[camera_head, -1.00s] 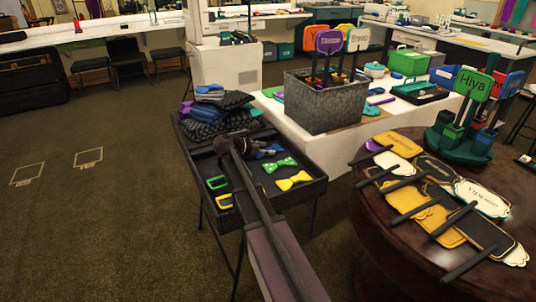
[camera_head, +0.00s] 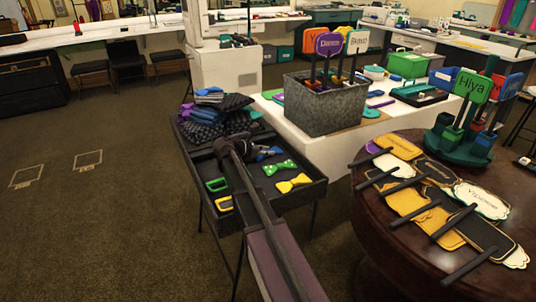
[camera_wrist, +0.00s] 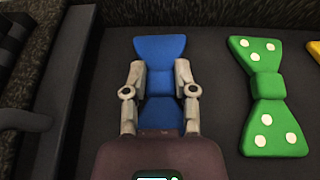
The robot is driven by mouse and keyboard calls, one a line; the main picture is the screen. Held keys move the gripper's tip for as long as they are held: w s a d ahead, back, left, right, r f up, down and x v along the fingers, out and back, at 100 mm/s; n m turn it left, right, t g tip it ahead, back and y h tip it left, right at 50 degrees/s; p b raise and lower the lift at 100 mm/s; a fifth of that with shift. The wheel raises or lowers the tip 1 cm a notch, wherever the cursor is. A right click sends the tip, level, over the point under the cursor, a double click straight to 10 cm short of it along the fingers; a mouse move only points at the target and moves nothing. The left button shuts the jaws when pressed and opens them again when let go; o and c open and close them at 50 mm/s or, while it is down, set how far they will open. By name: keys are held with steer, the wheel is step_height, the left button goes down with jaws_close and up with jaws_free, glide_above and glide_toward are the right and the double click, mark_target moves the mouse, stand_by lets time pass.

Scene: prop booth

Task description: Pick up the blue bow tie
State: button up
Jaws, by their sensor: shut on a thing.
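The blue bow tie (camera_wrist: 159,52) lies on the dark tray floor in the wrist view, its far wing and knot plain to see and its near wing partly behind my gripper. My gripper (camera_wrist: 160,80) has one finger on each side of the bow tie's middle and is shut on it. In the head view a bit of the blue bow tie (camera_head: 270,151) shows beside my gripper (camera_head: 250,155), mostly hidden by my arm. It appears to be at tray level; I cannot tell any gap beneath it.
A green bow tie with white dots (camera_wrist: 267,95) lies close on the right. A yellow bow tie (camera_head: 294,183) and green and yellow buckle-like frames share the black tray (camera_head: 308,192). Folded dark cloths (camera_head: 213,118) pile at its back. A round table (camera_head: 380,225) with signs stands right.

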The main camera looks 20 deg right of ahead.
steer(key=shift+r, duration=0.15)
step_height(320, 180, up, 10)
steer(key=p, duration=1)
steer(key=shift+f, duration=0.2)
steer(key=shift+r, duration=0.1)
stand_by(0.6)
